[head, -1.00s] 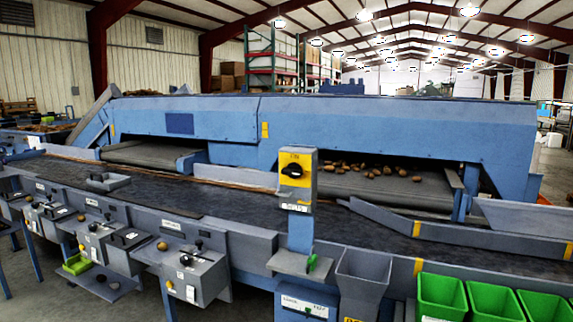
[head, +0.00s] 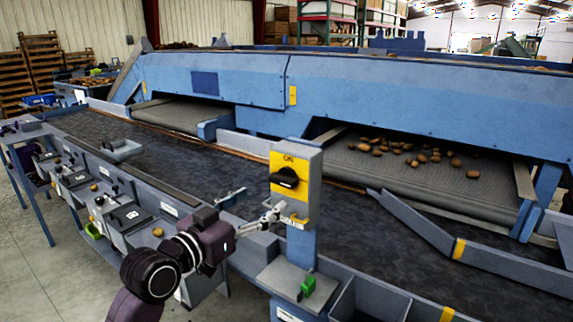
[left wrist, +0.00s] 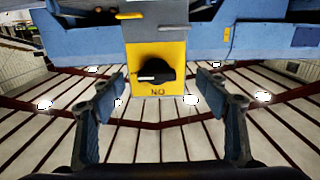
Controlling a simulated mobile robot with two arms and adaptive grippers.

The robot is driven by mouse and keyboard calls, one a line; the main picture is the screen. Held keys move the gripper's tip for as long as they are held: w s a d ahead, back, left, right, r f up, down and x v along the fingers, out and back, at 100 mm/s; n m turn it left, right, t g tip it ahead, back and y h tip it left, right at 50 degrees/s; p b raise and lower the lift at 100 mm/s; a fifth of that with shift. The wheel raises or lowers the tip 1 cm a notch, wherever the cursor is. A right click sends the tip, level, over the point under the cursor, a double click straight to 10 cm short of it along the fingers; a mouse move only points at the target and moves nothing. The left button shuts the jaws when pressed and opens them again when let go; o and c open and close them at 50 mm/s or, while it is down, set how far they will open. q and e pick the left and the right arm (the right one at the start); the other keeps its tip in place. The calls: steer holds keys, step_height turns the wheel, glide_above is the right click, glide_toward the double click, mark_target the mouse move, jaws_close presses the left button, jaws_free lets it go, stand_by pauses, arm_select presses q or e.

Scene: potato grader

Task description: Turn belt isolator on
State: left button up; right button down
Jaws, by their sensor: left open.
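The belt isolator is a yellow-faced box (head: 278,163) on a blue post, with "ON" at its top and a black rotary knob (head: 286,178). The knob's handle lies roughly crosswise on the plate. In the left wrist view the isolator is upside down, with the knob (left wrist: 154,72) near the centre. My left gripper (head: 272,212) is just in front of and below the knob in the head view. In the wrist view its fingers (left wrist: 163,78) are spread wide, one on each side of the yellow plate, with nothing between them held. My right gripper is not in view.
A small shelf with a green item (head: 308,286) juts from the post below the isolator. The dark conveyor belt (head: 140,160) runs behind it. Potatoes (head: 421,157) lie on the grader belt beyond. Grey control boxes (head: 129,218) line the conveyor's near side.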

mark_target(279, 181)
arm_select(q)
steer(key=shift+h, duration=0.3)
steer(key=w+d, duration=0.1)
steer(key=w+d+r+p, duration=0.1)
steer(key=w, duration=0.1)
steer(key=w+d+r+p, duration=0.1)
steer(key=d, duration=0.1)
steer(key=shift+w+r, duration=0.2)
steer(key=shift+w+d, duration=0.2)
steer(key=shift+w, duration=0.1)
steer(key=shift+w+f, duration=0.1)
steer(key=shift+w, duration=0.05)
steer(key=shift+d, duration=0.1)
steer(key=c, duration=1.2)
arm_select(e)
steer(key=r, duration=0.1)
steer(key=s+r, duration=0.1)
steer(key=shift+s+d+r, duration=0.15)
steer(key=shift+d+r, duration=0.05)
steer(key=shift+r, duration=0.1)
